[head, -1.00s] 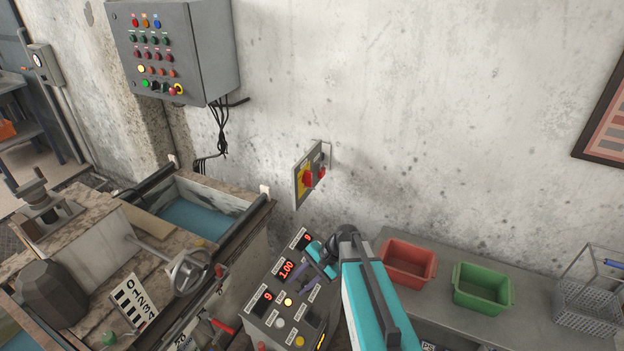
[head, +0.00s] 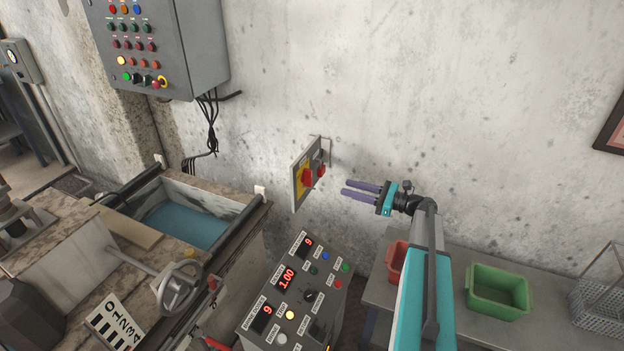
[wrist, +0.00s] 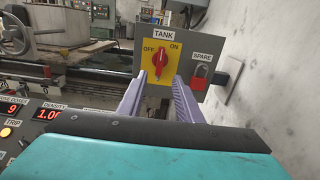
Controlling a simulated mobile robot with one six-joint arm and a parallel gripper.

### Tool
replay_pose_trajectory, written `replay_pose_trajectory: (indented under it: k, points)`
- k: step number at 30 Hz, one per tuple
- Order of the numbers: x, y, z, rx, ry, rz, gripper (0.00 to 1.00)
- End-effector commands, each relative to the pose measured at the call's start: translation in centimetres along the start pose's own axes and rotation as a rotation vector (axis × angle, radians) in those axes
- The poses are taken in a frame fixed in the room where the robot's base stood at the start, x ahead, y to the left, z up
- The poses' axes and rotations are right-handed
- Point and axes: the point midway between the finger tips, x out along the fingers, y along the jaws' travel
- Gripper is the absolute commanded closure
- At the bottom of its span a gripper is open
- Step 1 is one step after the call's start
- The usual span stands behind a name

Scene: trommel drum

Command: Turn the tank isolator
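The tank isolator is a red rotary knob (wrist: 160,60) on a yellow plate, on a grey panel (wrist: 187,88) standing out from the wall. In the wrist view the label above reads TANK, with OFF at left and ON at right, and the knob stands about upright. In the head view the knob (head: 307,177) faces left-front. My gripper (head: 344,187) is to the right of the panel, its two purple fingers apart, pointing left. In the wrist view the open fingers (wrist: 155,82) lie either side of the knob's line, with nothing between them; contact is not visible.
A red padlock (wrist: 200,75) labelled SPARE hangs beside the knob. A control console (head: 290,300) with red displays stands below the panel. A handwheel (head: 178,288) and blue-water tank (head: 188,222) are at left. Red (head: 396,262) and green (head: 497,290) bins sit on the right bench.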

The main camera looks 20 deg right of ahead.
Motion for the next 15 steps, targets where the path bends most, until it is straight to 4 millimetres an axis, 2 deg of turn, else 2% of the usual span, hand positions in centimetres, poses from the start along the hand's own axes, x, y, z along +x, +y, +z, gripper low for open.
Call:
replay_pose_trajectory:
  k: [15]
  points:
    - [0.62,0.03,0.1,0.003,-0.003,0.001,0.68]
